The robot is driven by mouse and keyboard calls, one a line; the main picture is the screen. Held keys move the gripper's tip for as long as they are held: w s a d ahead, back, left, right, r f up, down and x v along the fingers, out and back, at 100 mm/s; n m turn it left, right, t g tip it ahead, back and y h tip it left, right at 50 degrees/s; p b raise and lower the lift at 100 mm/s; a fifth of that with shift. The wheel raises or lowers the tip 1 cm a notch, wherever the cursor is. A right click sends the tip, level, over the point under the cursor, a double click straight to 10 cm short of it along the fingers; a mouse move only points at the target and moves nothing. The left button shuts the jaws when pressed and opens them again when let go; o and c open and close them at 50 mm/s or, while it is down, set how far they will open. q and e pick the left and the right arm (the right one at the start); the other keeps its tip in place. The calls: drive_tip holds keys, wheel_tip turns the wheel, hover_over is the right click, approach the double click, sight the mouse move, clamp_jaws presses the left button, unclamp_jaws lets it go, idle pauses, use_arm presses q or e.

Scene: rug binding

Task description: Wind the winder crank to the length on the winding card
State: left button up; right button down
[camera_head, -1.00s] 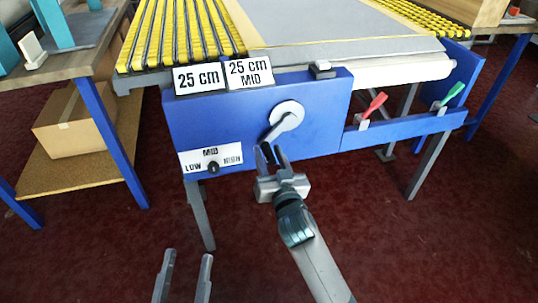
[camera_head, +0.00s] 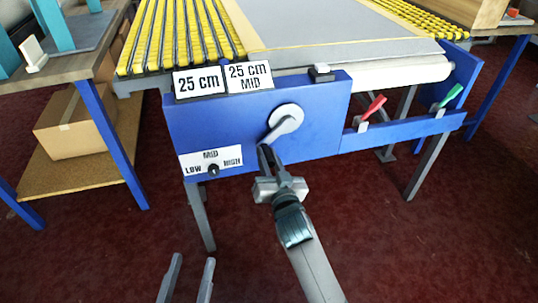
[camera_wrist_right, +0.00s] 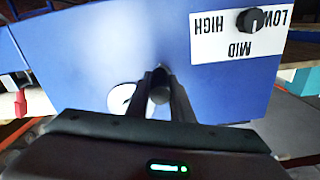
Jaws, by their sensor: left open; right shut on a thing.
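The winder crank (camera_head: 286,120) is a light grey disc with an arm on the front of the blue winder housing (camera_head: 335,110). Its arm points down and left. My right gripper (camera_head: 265,150) is shut at the arm's end; in the right wrist view its fingers (camera_wrist_right: 160,90) close around the dark round crank handle (camera_wrist_right: 160,94). The disc (camera_wrist_right: 122,98) shows partly behind the fingers. Two white cards stand on the housing: one reads "25 cm" (camera_head: 198,81), the other "25 cm MID" (camera_head: 249,75). My left gripper (camera_head: 190,268) is open and empty at the bottom.
A red lever (camera_head: 374,106) and a green lever (camera_head: 450,96) are on the blue rail to the right. A table with a cardboard box (camera_head: 75,125) underneath stands left. The floor in front is clear.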

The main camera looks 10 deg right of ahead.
drive_tip(key=shift+a+r, duration=0.25)
drive_tip(key=shift+r, duration=0.1)
drive_tip(key=c, duration=1.9)
unclamp_jaws()
drive_tip(key=o, duration=0.3)
drive_tip(key=shift+a, duration=0.15)
use_arm(q)
drive_tip(key=shift+a+f, duration=0.15)
drive_tip(key=shift+f, duration=0.2)
use_arm(e)
drive_tip(key=shift+o, duration=0.2)
drive_tip(key=shift+f, duration=0.1)
drive_tip(key=shift+s, duration=0.1)
drive_tip(key=shift+s, duration=0.35)
use_arm(q)
wheel_tip(320, 180, down, 6)
drive_tip(key=a+g+y+p, duration=0.1)
drive_tip(key=g, duration=0.2)
drive_tip(key=shift+w+g+p, duration=0.15)
drive_tip(key=shift+g+p, duration=0.2)
drive_tip(key=shift+g, duration=0.05)
use_arm(e)
drive_tip(key=s, duration=1.6)
drive_tip(key=shift+s+d, duration=0.25)
drive_tip(key=shift+d, duration=0.15)
